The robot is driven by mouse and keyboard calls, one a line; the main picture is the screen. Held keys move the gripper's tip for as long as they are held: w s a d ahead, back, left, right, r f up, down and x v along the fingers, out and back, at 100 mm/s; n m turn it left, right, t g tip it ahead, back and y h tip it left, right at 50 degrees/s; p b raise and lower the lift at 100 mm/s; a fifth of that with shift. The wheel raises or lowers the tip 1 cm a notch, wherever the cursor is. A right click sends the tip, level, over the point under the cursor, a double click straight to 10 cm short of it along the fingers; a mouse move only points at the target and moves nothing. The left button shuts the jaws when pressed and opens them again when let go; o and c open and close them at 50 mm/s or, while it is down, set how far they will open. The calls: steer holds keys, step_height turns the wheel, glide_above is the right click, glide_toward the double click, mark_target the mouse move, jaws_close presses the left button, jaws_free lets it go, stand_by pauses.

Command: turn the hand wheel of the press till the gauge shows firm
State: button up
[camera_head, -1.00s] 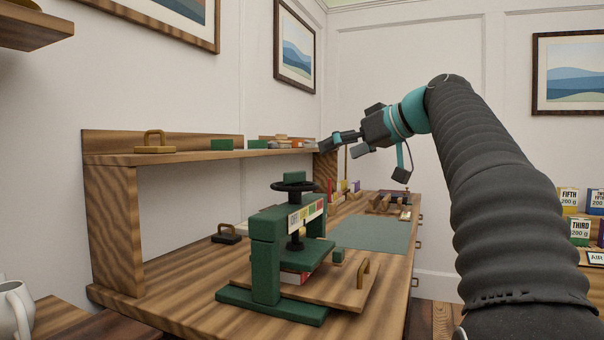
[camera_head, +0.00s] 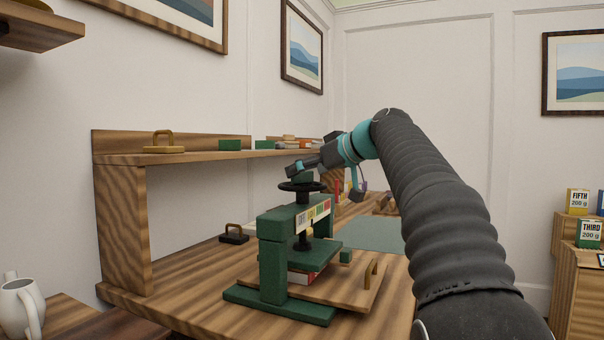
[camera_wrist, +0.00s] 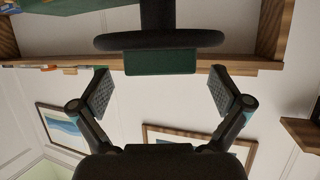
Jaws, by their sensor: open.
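The green press (camera_head: 270,255) stands on the workbench in the head view. Its dark hand wheel (camera_head: 288,187) lies flat on top of the screw, with a green block-shaped knob (camera_head: 303,179) above it. The coloured gauge strip (camera_head: 313,214) is on the press's crossbeam; its reading is too small to tell. A red-and-white book-like item (camera_head: 301,277) lies under the plate. My gripper (camera_head: 291,170) is at the knob, above the wheel. In the wrist view my gripper (camera_wrist: 161,84) is open, its fingers on either side of the knob (camera_wrist: 160,62) and apart from it, with the wheel (camera_wrist: 158,41) beyond.
A wooden board with a handle (camera_head: 350,290) lies at the press's base. A dark handled weight (camera_head: 234,234) sits left of it. A green mat (camera_head: 372,233) lies behind the press.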

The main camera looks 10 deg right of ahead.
steer(key=shift+x, duration=0.8)
steer(key=shift+c, duration=0.3)
steer(key=c, duration=1.1)
steer(key=shift+m+t+h, duration=0.3)
steer(key=shift+m+h, duration=0.1)
steer(key=shift+s+a+m+t+h, duration=0.1)
steer(key=shift+m+t+h, duration=0.4)
steer(key=shift+m+h, duration=0.5)
steer(key=m+h+p, duration=0.1)
steer(key=m+h, duration=0.2)
steer(key=shift+r+t+h, duration=0.15)
steer(key=shift+t+h, duration=0.25)
steer(key=shift+m+h+p, duration=0.7)
steer(key=shift+m+h, duration=0.5)
steer(key=shift+h, duration=0.1)
steer(key=shift+m+h, duration=0.6)
steer(key=shift+h, duration=0.1)
